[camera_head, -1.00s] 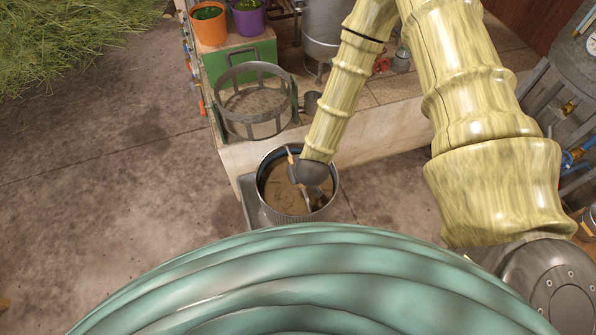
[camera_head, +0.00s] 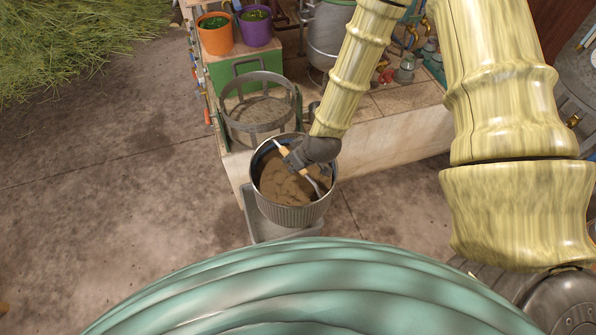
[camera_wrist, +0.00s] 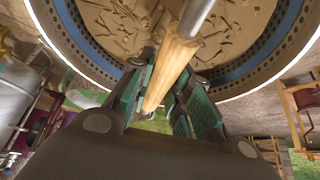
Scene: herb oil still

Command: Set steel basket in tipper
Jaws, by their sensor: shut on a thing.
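The steel basket (camera_head: 292,214) is a round ribbed metal pail with brown plant matter inside and a bail handle with a pale wooden grip. My gripper (camera_head: 290,158) is shut on that wooden grip, over the basket's mouth. In the wrist view the grip (camera_wrist: 172,62) runs between the jaws (camera_wrist: 160,98), and the basket's perforated inner wall (camera_wrist: 268,66) curves around the matter. The basket looks upright, above a grey platform. The tipper (camera_head: 262,127), seemingly the round steel hoop frame with green side plates, stands empty on the bench just behind the basket.
A grey platform (camera_head: 252,216) shows below the basket. An orange pot (camera_head: 215,38) and a purple pot (camera_head: 255,30) stand on a green box (camera_head: 225,72) behind the tipper. A steel vessel (camera_head: 325,35) and small jars are on the bench (camera_head: 385,133). Floor at left is clear.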

